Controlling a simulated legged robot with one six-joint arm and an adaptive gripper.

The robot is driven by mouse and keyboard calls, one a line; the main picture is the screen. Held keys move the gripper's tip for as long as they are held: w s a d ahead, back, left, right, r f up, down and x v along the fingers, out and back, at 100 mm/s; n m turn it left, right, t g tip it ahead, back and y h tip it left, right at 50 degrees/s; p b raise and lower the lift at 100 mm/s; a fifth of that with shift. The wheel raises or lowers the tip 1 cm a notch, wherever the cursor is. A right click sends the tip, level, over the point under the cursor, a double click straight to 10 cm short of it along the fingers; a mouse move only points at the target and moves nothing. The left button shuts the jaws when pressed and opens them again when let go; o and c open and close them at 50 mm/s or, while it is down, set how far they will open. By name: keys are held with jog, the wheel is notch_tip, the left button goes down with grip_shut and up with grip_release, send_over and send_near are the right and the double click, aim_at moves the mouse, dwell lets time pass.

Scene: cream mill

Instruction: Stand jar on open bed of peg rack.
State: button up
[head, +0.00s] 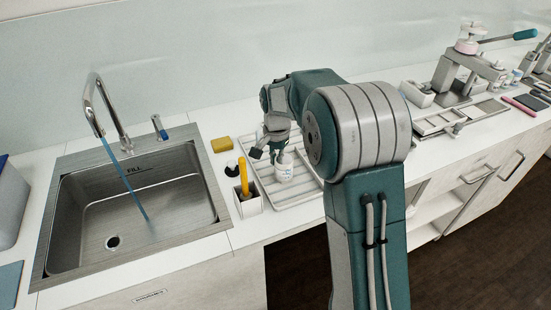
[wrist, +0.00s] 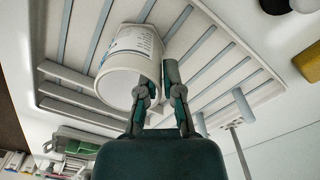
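The white jar (head: 284,169) with a printed label looks upright over the slatted bed of the peg rack (head: 262,184) in the head view. In the wrist view the jar (wrist: 122,75) shows its open mouth towards me, with the rack's grey slats (wrist: 205,50) behind it. My gripper (head: 271,152) is at the jar's upper left side. In the wrist view my gripper (wrist: 161,88) has one finger overlapping the jar's mouth and the other just outside its wall. The fingers are slightly apart; firm contact with the wall is unclear. Whether the base touches the slats is hidden.
A holder (head: 248,204) with a yellow-handled tool stands left of the rack, near a yellow sponge (head: 221,145). A steel sink (head: 135,205) with a tap lies further left. A press machine (head: 466,75) stands on the counter at right.

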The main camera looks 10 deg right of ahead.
jog(key=shift+o, duration=1.3)
jog(key=shift+d, duration=0.35)
jog(key=shift+a+r, duration=0.2)
jog(key=shift+r, duration=0.15)
notch_tip(320, 180, up, 10)
jog(key=r, duration=0.1)
jog(key=s+r+n+t, duration=0.2)
jog(key=s+r, duration=0.3)
jog(key=s, duration=0.2)
jog(key=s+d+f+n+t, duration=0.1)
jog(key=s+n+t, duration=0.1)
jog(key=s, duration=0.9)
jog(key=s+d+f+n+t, duration=0.1)
jog(key=s+n, duration=0.3)
jog(key=s, duration=0.8)
jog(key=shift+d+f+t, duration=0.15)
jog(key=shift+f+t, duration=0.1)
jog(key=shift+t, duration=0.15)
